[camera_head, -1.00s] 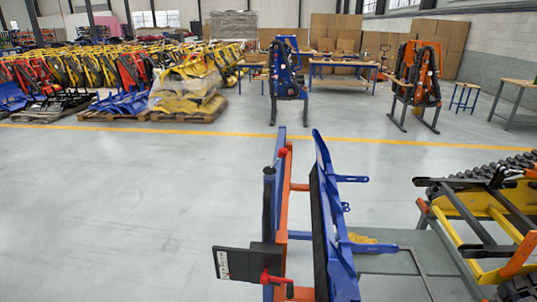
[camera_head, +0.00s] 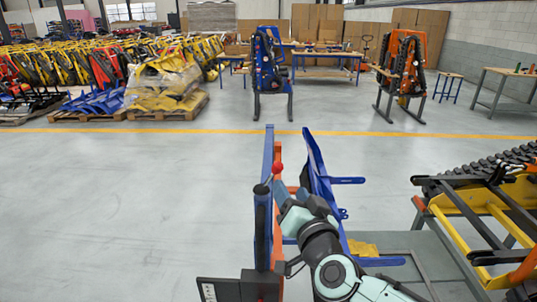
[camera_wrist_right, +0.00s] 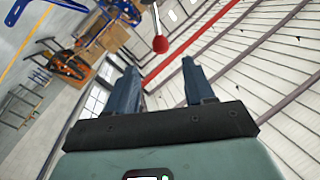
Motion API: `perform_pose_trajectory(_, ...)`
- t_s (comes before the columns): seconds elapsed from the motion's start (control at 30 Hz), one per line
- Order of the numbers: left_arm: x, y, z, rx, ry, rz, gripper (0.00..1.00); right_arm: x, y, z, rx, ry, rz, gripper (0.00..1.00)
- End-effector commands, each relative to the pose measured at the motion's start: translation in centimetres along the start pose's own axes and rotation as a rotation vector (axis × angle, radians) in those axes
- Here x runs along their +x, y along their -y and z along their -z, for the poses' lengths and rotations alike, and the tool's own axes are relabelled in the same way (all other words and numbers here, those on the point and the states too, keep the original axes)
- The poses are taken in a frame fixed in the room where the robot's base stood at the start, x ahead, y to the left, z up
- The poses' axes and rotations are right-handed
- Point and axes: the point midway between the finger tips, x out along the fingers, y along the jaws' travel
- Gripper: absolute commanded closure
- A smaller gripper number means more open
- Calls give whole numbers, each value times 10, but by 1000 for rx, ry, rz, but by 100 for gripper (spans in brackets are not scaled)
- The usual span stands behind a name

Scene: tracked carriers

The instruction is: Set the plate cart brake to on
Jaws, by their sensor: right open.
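The plate cart (camera_head: 266,148) stands in the lower middle of the head view, with a blue upright, orange frame and a tilted blue plate (camera_head: 318,165). A lever with a red ball knob (camera_head: 277,168) sticks up from it. I take this for the brake lever; its setting cannot be read. The knob also shows in the right wrist view (camera_wrist_right: 160,44), in line with the gap between my fingertips and apparently apart from them. My right gripper (camera_head: 277,188) is open just below the knob in the head view. In the wrist view its jaws (camera_wrist_right: 160,66) are empty. My left gripper is not visible.
A black box with a white scale (camera_head: 228,290) is at the cart's lower left. A yellow tracked carrier (camera_head: 480,215) stands close on the right. A blue upright unit (camera_head: 272,75) and loaded pallets (camera_head: 165,105) stand farther back. The floor at left is clear.

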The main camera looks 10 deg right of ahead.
Motion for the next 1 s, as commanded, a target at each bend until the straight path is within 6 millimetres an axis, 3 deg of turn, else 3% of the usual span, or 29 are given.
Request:
perform_pose_trajectory(0.17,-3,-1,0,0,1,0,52,16,0,0,0,1,1,47)
perform_pose_trajectory(0.5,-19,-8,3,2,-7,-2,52,86,0,0,1,2,-1,47)
perform_pose_trajectory(0.7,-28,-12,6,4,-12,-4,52,118,1,1,1,1,0,47)
perform_pose_trajectory(1.0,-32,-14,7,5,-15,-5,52,133,0,0,-1,0,0,47)
